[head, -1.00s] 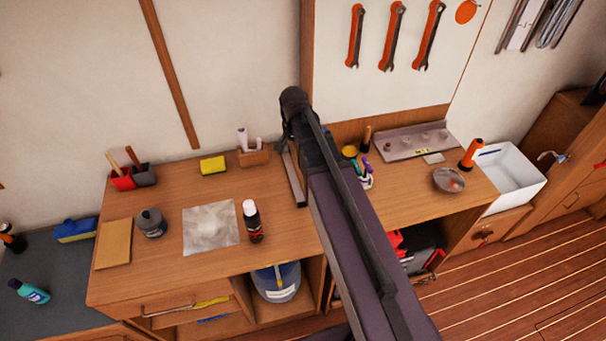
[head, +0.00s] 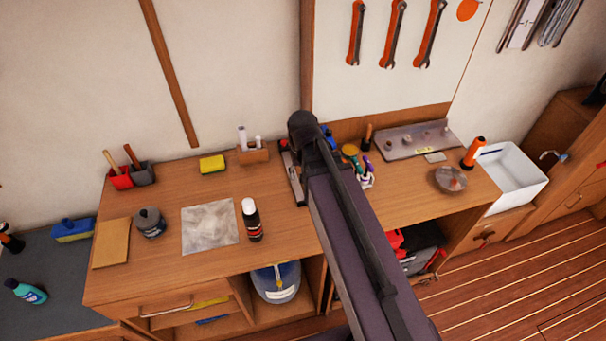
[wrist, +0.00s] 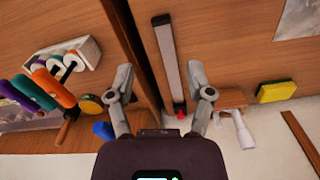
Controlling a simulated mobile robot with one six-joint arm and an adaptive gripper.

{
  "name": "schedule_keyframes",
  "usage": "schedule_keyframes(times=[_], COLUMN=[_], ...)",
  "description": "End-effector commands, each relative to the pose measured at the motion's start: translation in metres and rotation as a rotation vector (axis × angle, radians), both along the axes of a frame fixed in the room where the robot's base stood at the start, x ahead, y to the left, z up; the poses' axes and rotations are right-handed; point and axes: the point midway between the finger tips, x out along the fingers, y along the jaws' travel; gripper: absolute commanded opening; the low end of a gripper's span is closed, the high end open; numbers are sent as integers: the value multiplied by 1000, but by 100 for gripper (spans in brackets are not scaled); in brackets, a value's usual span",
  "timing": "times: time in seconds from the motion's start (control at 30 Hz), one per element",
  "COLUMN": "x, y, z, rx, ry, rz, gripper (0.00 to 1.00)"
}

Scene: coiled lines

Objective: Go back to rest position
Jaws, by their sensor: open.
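My gripper (wrist: 162,95) is open and empty in the wrist view, its two fingers spread apart above the wooden workbench. A long grey bar-like tool with a dark end (wrist: 168,60) lies on the bench and shows between the fingers, apart from them. In the head view my arm reaches up over the middle of the bench and hides the gripper and part of that tool (head: 292,178).
The wooden bench (head: 165,190) carries a yellow sponge (head: 212,164), a black bottle with a white cap (head: 251,220), a grey cloth (head: 209,228), a metal tray (head: 405,140) and a bowl (head: 450,179). A white sink (head: 520,175) stands at the right. Wrenches (head: 392,35) hang on the wall.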

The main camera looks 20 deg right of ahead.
Motion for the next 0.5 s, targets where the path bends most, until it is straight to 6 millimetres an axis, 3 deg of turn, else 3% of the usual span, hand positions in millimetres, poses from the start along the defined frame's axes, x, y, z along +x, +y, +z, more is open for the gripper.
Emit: schedule_keyframes(times=[0.27, 0.5], x=[-1, -28], y=[0, 0], z=[0, -5], rx=[0, 0], ry=[0, 0], rz=[1, 109], gripper=[67, 67])
